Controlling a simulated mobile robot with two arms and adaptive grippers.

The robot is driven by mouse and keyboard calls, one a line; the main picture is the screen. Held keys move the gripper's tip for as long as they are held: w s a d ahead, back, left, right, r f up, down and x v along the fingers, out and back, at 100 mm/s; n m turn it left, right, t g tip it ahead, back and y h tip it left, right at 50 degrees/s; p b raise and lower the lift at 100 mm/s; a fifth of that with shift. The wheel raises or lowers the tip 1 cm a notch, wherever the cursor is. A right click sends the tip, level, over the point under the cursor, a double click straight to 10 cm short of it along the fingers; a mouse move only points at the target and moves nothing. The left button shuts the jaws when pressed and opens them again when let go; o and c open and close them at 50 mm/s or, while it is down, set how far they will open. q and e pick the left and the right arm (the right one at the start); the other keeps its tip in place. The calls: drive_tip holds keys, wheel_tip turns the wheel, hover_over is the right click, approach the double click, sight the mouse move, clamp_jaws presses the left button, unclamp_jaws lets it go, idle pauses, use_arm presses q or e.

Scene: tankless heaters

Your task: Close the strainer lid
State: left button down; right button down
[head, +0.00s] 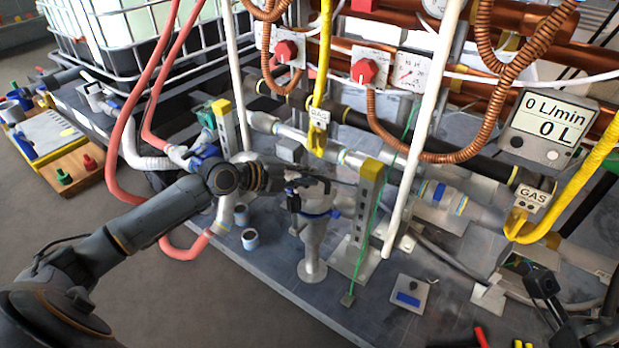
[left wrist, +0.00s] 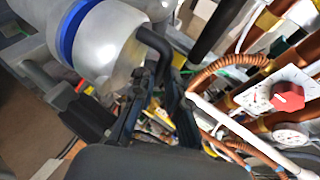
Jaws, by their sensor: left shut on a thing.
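The strainer (head: 313,240) is a pale metal body standing on the grey platform, with a blue ring (head: 322,214) near its top. In the left wrist view, its blue ring (left wrist: 70,38) and rounded pale lid end (left wrist: 118,62) fill the upper left. A dark bent handle (left wrist: 153,42) comes off that end. My left gripper (head: 296,189) is at the top of the strainer; in the left wrist view its fingers (left wrist: 165,80) are shut on the handle. The arm partly hides the lid's seat. My right gripper (head: 530,275) is at the lower right, its fingers unclear.
A yellow-topped post (head: 370,170) stands close right of the strainer. Copper and black pipes, red knobs (head: 365,71) and a flow display (head: 548,130) lie behind. Small cups (head: 250,239) stand at left. The floor at front left is clear.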

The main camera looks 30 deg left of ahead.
use_arm(q)
drive_tip(key=shift+s+f, duration=0.15)
drive_tip(key=shift+f, duration=0.15)
drive_tip(key=c, duration=1.3)
unclamp_jaws()
drive_tip(key=shift+c, duration=0.2)
drive_tip(key=shift+r, duration=0.1)
drive_tip(key=v, duration=1.1)
drive_tip(key=shift+s+a+r, duration=0.2)
drive_tip(key=shift+s, duration=0.1)
